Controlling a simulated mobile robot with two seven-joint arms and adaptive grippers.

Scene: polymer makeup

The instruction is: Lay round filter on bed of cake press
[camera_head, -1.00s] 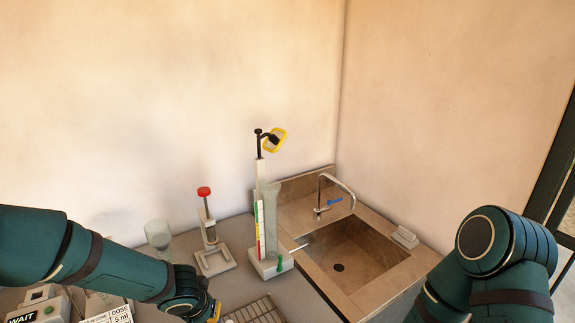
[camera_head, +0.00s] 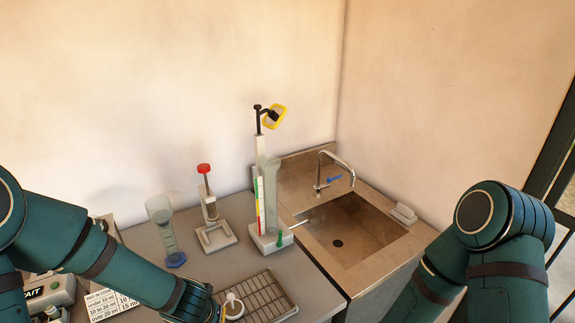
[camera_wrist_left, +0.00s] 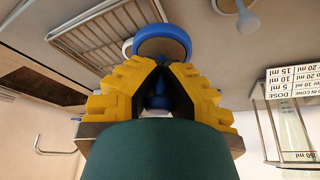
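What looks like the cake press (camera_head: 211,222) is a small grey stand with a red knob on top and a flat framed base, left of the tall white column. My left gripper (camera_wrist_left: 160,62) has yellow fingers that come together around a blue ring-topped thing (camera_wrist_left: 185,38); its lower part shows between them. The gripper is low at the front of the bench, nearer than the press and apart from it. A small white round thing (camera_head: 233,306) shows beside it over the rack; I cannot tell whether it is the round filter. My right gripper is out of view.
A wire rack (camera_head: 262,295) lies right of my left gripper. A clear vessel with a blue foot (camera_head: 176,260) stands left of the press. The white column (camera_head: 268,210) and sink (camera_head: 350,232) are to the right. A dose card (camera_head: 112,300) is at left.

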